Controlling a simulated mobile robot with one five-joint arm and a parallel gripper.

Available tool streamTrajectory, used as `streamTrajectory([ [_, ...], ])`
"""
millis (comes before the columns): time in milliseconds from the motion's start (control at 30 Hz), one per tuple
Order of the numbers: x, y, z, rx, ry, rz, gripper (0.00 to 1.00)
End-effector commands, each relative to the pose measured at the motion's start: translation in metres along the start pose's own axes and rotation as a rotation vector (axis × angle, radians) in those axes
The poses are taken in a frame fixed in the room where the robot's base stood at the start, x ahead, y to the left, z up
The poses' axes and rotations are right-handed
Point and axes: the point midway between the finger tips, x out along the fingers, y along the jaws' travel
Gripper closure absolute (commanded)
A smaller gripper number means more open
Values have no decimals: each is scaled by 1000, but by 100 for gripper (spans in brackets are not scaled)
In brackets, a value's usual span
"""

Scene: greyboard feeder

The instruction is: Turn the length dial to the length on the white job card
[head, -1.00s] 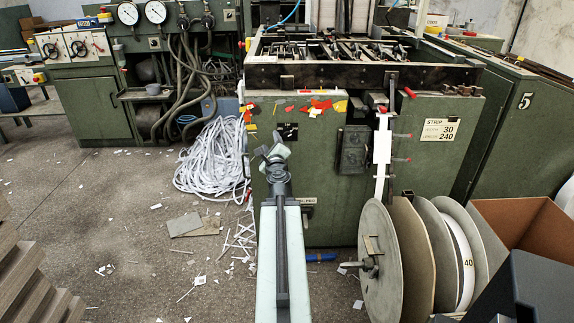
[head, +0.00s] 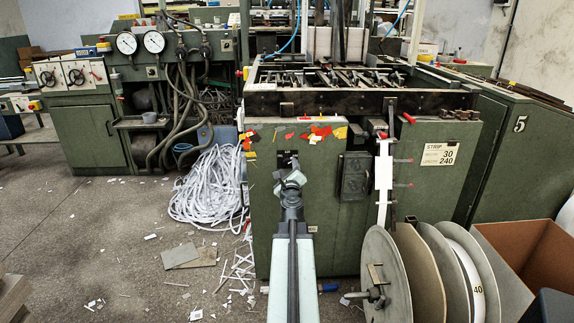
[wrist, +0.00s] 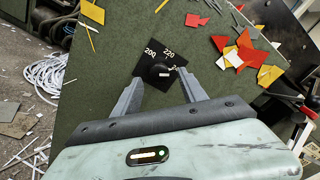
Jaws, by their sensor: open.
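The white job card (head: 440,154) on the green machine front reads STRIP, with 30 and 240 in large figures; the 240 is on the length line. The length dial (wrist: 158,71) is a dark round knob on a black square plate with a white mark. The plate shows 200 and 220; a further number at its right is only partly legible. My gripper (wrist: 161,78) is open, its fingers either side of the knob's near side, not visibly closed on it. In the head view my gripper (head: 290,183) is in front of the machine, just below the dial plate (head: 287,157).
Red, yellow and white scraps (wrist: 240,52) lie right of the dial. A strip reel (head: 385,275) and a cardboard box (head: 540,250) stand at the right. A pile of white strip (head: 208,185) lies on the floor at left. Open floor lies further left.

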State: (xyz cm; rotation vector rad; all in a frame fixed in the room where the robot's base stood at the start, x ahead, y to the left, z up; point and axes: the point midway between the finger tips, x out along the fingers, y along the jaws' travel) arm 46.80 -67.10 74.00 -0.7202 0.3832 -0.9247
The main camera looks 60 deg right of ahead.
Motion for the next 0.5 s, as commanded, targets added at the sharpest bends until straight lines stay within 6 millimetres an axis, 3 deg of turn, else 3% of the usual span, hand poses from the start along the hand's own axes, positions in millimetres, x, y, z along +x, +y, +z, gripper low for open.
streamTrajectory([
  [200,25,-6,-6,0,0,1,50],
  [500,27,1,1,0,-10,10,53],
])
